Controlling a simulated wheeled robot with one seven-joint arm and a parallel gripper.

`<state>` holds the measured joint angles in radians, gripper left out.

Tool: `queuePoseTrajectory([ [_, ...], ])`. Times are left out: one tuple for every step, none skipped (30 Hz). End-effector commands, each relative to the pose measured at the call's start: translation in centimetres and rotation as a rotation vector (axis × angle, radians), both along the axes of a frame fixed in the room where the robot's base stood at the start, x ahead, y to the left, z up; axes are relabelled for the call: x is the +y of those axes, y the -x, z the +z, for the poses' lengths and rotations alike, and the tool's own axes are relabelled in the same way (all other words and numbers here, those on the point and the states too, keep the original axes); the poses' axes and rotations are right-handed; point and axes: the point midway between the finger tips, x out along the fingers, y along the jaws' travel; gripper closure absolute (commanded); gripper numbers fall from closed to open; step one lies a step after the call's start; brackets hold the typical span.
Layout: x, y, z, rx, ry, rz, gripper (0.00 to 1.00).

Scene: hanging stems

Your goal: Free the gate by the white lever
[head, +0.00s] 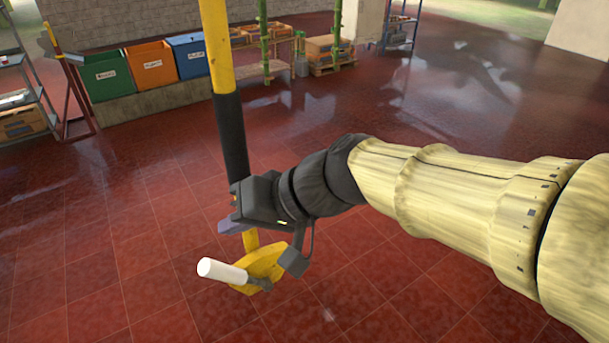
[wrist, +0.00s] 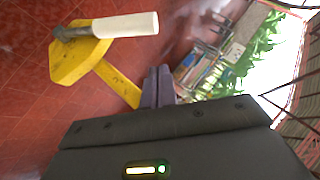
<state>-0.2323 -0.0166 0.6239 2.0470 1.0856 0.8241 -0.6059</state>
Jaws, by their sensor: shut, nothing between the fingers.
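A yellow stem (head: 217,45) with a black sleeve (head: 231,135) hangs down in the head view. At its lower end is a yellow plate (head: 262,265), which also shows in the wrist view (wrist: 75,62). The white lever (head: 222,271) sticks out from the plate on a dark metal root, toward the left; in the wrist view the lever (wrist: 125,26) points right. My gripper (head: 230,226) is above the lever, its body hiding part of the stem. Its purple-grey fingers (wrist: 158,87) are together and empty, apart from the lever. I cannot tell whether they touch the stem.
Green (head: 107,75), orange (head: 152,65) and blue (head: 189,55) bins stand on a low ledge at the back left. A shelf rack (head: 25,110) is at the far left. Pallets with boxes (head: 328,50) stand farther back. The red tiled floor is clear around the stem.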

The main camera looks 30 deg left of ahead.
Motion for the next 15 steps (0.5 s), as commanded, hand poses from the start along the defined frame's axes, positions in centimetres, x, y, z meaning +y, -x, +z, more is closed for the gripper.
queuePoseTrajectory([
  [-0.8,-0.2,0.4,-0.004,-0.002,-0.003,1.00],
  [-1.2,-0.3,0.7,-0.005,-0.002,-0.004,1.00],
  [-1.8,-0.4,1.1,-0.006,-0.002,-0.003,1.00],
  [-2.2,-0.5,1.5,-0.005,-0.001,-0.002,1.00],
  [-2.6,-0.6,1.8,-0.006,-0.002,-0.002,1.00],
  [-3.2,-0.9,2.3,-0.005,-0.003,-0.004,1.00],
  [-3.7,-1.0,2.6,-0.006,-0.002,-0.006,1.00],
  [-4.2,-1.2,2.9,-0.006,-0.001,-0.009,1.00],
  [-4.9,-1.5,3.4,-0.005,-0.002,-0.012,1.00],
  [-5.4,-1.7,3.8,-0.005,-0.002,-0.013,1.00],
  [-5.8,-1.9,4.1,-0.005,-0.003,-0.015,1.00],
  [-6.4,-2.1,4.5,-0.005,-0.002,-0.018,1.00],
  [-6.7,-2.2,4.8,-0.004,-0.002,-0.017,1.00],
  [-7.0,-2.3,5.0,-0.003,-0.001,-0.018,1.00],
  [-7.4,-2.3,5.3,-0.002,-0.001,-0.016,1.00],
])
